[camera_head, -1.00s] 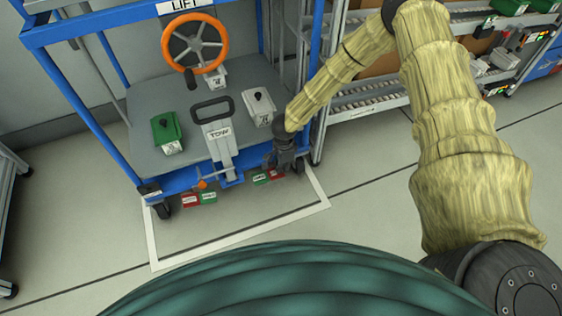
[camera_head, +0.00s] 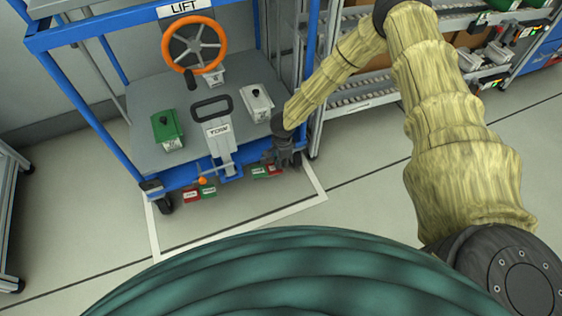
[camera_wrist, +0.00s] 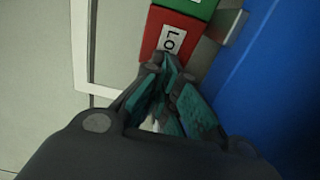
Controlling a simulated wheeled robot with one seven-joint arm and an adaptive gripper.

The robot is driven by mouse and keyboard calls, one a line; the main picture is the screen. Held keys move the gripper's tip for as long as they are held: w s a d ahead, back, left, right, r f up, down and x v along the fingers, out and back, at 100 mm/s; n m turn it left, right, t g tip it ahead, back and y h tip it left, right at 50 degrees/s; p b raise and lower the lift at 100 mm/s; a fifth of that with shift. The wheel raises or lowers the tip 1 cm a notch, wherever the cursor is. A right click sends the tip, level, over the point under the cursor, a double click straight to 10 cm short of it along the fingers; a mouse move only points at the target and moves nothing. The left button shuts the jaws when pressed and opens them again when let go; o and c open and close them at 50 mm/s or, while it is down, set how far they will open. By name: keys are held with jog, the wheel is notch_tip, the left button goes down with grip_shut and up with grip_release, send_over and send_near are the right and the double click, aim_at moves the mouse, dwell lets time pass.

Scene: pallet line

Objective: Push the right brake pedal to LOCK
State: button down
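The right brake pedal (camera_head: 260,173) sits low at the front right of the blue cart. It has a green half and a red half. In the wrist view the red half (camera_wrist: 158,32) shows a white label starting "LO", and the green half (camera_wrist: 190,5) lies beyond it. My gripper (camera_head: 281,163) is beside the pedal's red end in the head view. In the wrist view my gripper's fingertips (camera_wrist: 168,62) are together at the edge of the red label, with nothing between them. They cover the rest of the label. I cannot tell whether they touch the pedal.
The left brake pedal (camera_head: 207,190) is also red and green. A TOW handle (camera_head: 221,145) stands between the pedals. The cart has blue posts and an orange LIFT wheel (camera_head: 208,62). A cart leg (camera_wrist: 262,85) is close right of my fingers. Open floor lies in front.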

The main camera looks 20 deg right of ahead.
jog(key=shift+d+f, duration=0.1)
jog(key=shift+d, duration=0.1)
notch_tip(320, 180, up, 10)
jog(key=d+p, duration=0.2)
jog(key=p, duration=0.7)
jog(key=shift+d+f, duration=0.1)
dwell(0.3)
jog(key=s+a+n+h, duration=0.25)
jog(key=s+n, duration=0.75)
jog(key=s, duration=1)
jog(key=s+a+r+n+y+p, duration=0.1)
jog(key=s+r+n, duration=0.3)
jog(key=s, duration=0.4)
jog(key=s+r+n+y, duration=0.1)
jog(key=s+r+n, duration=0.2)
jog(key=s, duration=0.5)
notch_tip(320, 180, up, 26)
jog(key=p, duration=2.6)
jog(key=shift+a, duration=0.15)
